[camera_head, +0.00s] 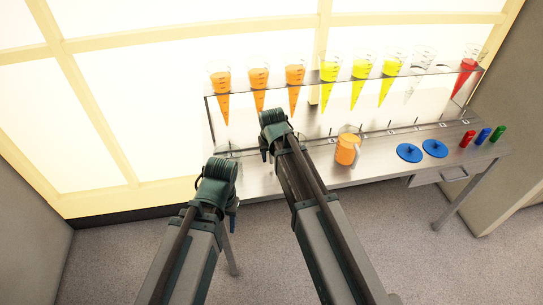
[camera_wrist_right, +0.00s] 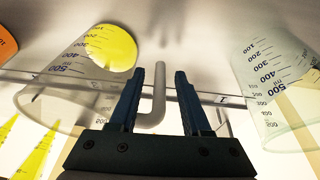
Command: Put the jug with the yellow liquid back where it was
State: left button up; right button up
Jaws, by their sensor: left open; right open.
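The jug with yellow liquid (camera_wrist_right: 60,85) shows on the left of the right wrist view, which looks upside down; its yellow liquid (camera_wrist_right: 112,43) lies at its base. In the head view this jug is hidden behind my right arm. My right gripper (camera_wrist_right: 168,75) is open, and the jug's pale handle (camera_wrist_right: 158,100) shows between its fingers; I cannot tell whether they touch. The right gripper's wrist shows over the bench in the head view (camera_head: 273,128). My left gripper (camera_head: 233,220) is open and empty, low in front of the bench.
A clear jug (camera_head: 228,152) stands behind my left wrist and also shows in the right wrist view (camera_wrist_right: 287,90). A jug with orange liquid (camera_head: 347,150) stands to the right. A rack (camera_head: 400,72) of cones runs behind. Blue lids (camera_head: 409,153) and colored cylinders (camera_head: 484,136) lie further right.

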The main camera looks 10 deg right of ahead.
jog(key=p+v, duration=1.1)
jog(key=v, duration=0.1)
jog(key=s+a+n+g, duration=0.1)
jog(key=s+a+g, duration=0.1)
jog(key=s, duration=0.7)
jog(key=s+a+f+n+g, duration=0.1)
jog(key=s+a+n, duration=0.1)
jog(key=s, duration=0.8)
jog(key=shift+s+a+g+h, duration=0.3)
jog(key=shift+a+g+h, duration=0.1)
jog(key=shift+a, duration=0.2)
